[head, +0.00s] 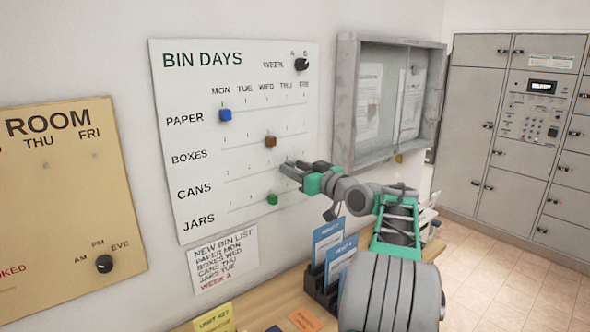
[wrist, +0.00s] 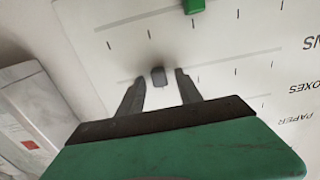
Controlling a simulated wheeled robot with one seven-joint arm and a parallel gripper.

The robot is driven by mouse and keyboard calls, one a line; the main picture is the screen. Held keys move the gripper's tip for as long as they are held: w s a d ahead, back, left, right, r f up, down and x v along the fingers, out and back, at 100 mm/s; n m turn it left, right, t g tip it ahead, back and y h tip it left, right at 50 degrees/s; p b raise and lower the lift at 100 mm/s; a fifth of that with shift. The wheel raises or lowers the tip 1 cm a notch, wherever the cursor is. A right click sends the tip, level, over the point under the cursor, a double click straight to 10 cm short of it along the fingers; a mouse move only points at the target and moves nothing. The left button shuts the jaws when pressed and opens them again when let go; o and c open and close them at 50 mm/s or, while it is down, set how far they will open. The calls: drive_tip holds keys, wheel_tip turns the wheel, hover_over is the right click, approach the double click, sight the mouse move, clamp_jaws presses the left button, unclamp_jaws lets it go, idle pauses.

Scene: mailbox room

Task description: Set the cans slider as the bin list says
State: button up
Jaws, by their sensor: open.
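The white BIN DAYS board (head: 190,75) hangs on the wall. In the wrist view, where the board appears upside down, the dark grey cans slider (wrist: 158,77) stands between my fingertips. It looks level with the second tick from the FRI end, the THU column. My gripper (head: 285,168) is open at the cans row and hides this slider in the head view. In the wrist view my gripper (wrist: 157,80) has a gap on both sides of the slider. The NEW BIN LIST (head: 224,259) below reads PAPER MON, BOXES WED, CANS THU, JARS TUE, WEEK A.
The green jars slider (head: 272,200) sits close below my gripper. The brown boxes slider (head: 270,141) is above, and the blue paper slider (head: 225,115) is at MON. A WEEK knob (head: 302,64) is at the top right. A glass-fronted cabinet (head: 345,110) juts out at right.

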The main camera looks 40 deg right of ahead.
drive_tip(key=s+b, duration=0.2)
drive_tip(key=s, duration=0.5)
drive_tip(key=shift+s, duration=0.35)
drive_tip(key=shift+d, duration=0.1)
